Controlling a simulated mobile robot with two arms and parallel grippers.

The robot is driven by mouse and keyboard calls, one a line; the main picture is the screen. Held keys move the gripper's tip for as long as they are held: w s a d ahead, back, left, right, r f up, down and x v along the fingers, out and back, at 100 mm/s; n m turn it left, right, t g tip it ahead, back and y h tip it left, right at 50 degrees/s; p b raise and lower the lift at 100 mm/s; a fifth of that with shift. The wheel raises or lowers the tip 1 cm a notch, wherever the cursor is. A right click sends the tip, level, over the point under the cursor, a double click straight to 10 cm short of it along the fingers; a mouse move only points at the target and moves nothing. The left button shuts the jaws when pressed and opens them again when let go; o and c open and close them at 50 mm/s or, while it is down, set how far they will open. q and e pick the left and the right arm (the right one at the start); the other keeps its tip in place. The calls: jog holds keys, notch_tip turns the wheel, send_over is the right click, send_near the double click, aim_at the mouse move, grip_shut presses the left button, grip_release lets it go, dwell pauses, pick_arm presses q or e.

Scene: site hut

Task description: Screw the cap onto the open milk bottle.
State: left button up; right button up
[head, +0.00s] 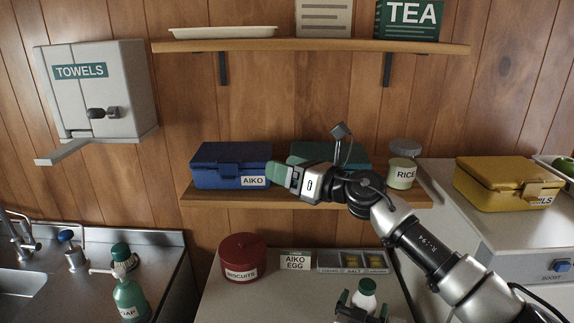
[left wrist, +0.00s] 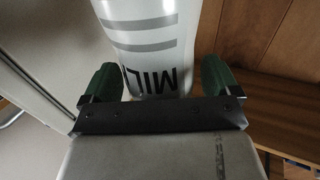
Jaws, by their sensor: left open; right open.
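The milk bottle (head: 363,299) stands on the counter at the lower middle of the head view. The bottle's lettered side (left wrist: 155,45) fills the upper middle of the left wrist view. My left gripper (head: 361,307) is open around the bottle, with one green finger on each side (left wrist: 160,82). My right gripper (head: 281,176) is open and empty, raised in front of the wall shelf and pointing left. It is well above the bottle.
A red biscuits tin (head: 243,259), an AIKO EGG card (head: 295,261) and a grey sectioned tray (head: 352,260) stand behind the bottle. A blue box (head: 230,166), a teal box (head: 304,151) and a rice jar (head: 402,172) stand on the shelf (head: 230,197) near my right gripper.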

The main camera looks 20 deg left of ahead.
pick_arm(q)
jog(key=s+a+p, duration=0.1)
jog(key=s, duration=0.9)
jog(key=shift+a, duration=0.25)
